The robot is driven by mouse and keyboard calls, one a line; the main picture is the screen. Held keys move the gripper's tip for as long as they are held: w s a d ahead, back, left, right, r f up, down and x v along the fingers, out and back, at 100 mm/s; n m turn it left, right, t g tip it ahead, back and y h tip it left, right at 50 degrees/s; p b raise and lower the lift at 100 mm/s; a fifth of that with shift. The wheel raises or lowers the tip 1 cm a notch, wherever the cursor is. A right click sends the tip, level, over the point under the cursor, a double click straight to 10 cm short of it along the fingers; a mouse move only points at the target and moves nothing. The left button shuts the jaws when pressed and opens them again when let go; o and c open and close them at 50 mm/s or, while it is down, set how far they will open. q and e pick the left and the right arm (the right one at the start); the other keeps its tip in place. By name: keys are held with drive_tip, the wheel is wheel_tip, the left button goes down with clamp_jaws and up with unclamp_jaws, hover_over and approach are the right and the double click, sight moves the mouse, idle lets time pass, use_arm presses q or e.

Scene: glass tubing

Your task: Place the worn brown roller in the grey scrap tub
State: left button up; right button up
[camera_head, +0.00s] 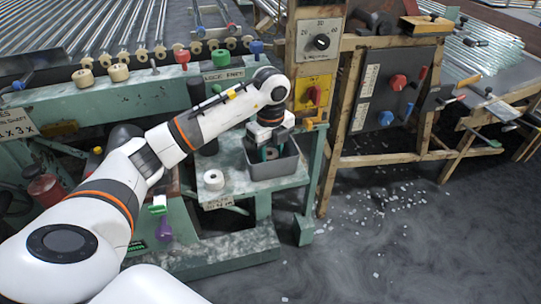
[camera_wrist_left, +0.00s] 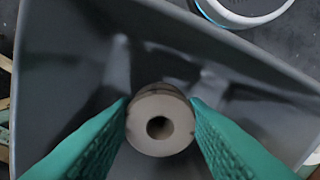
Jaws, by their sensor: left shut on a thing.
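The worn brown roller (camera_wrist_left: 160,137) is a short grey-brown cylinder with a hole through its middle. In the left wrist view it sits between the two green fingers of my left gripper (camera_wrist_left: 161,115), which are shut on it. The grey scrap tub (camera_head: 257,174) stands on a green ledge in the head view. Its grey walls (camera_wrist_left: 60,70) surround the roller in the wrist view. My left gripper also shows in the head view (camera_head: 270,154), pointing down inside the tub. Whether the roller touches the tub floor cannot be told. My right gripper is not seen.
A white roller (camera_head: 214,180) lies on the ledge just left of the tub. Cream rollers (camera_head: 118,72) sit on the green machine behind. A wooden frame with a dark knob panel (camera_head: 392,90) stands to the right. White bits litter the open floor (camera_head: 385,205).

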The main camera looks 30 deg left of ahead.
use_arm(q)
drive_tip(key=shift+f, duration=0.4)
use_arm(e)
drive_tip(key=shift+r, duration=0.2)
use_arm(q)
drive_tip(key=shift+f, duration=0.15)
drive_tip(key=o, duration=0.9)
drive_tip(key=shift+o, duration=0.2)
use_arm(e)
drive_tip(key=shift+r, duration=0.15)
use_arm(q)
drive_tip(key=shift+r, duration=0.25)
wheel_tip(320, 180, up, 12)
drive_tip(key=p, duration=0.2)
drive_tip(key=shift+p, duration=0.3)
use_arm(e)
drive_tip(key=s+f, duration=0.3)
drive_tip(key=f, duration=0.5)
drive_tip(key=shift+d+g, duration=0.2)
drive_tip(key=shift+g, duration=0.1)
